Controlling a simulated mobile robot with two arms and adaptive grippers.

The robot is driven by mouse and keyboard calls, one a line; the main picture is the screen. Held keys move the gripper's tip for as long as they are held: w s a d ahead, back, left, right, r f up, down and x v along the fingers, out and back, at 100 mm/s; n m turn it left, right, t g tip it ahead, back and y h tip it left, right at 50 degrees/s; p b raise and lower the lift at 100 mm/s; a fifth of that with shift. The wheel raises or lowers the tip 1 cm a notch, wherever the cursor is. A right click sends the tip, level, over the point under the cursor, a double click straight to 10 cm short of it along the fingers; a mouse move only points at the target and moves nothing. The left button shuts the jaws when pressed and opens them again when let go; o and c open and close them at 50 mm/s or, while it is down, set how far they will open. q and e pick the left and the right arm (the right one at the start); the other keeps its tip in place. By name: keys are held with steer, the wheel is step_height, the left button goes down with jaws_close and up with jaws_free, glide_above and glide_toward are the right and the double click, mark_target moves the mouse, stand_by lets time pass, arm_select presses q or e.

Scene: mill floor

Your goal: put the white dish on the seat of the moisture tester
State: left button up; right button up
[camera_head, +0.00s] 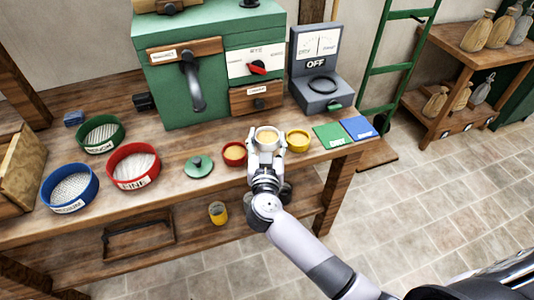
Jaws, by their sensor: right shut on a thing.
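The white dish (267,132) holds a tan content and shows between the fingers of my right gripper (266,145). The gripper is shut on it, over the front part of the bench, between a red dish and a yellow dish. Whether the white dish touches the bench cannot be told. My left gripper is not in view.
The red dish (234,153) and yellow dish (298,140) stand close on either side of my right gripper. Green (331,135) and blue (358,128) cards lie right. A green machine (215,70) stands behind. Sieves (133,166) and a green lid (198,167) are left.

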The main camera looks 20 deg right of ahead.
mark_target(267, 151)
step_height(267, 151, down, 4)
steer(key=shift+f+b, duration=0.1)
steer(key=shift+b, duration=0.65)
steer(key=o, duration=0.9)
steer(key=shift+f, duration=0.1)
steer(key=shift+o, duration=0.2)
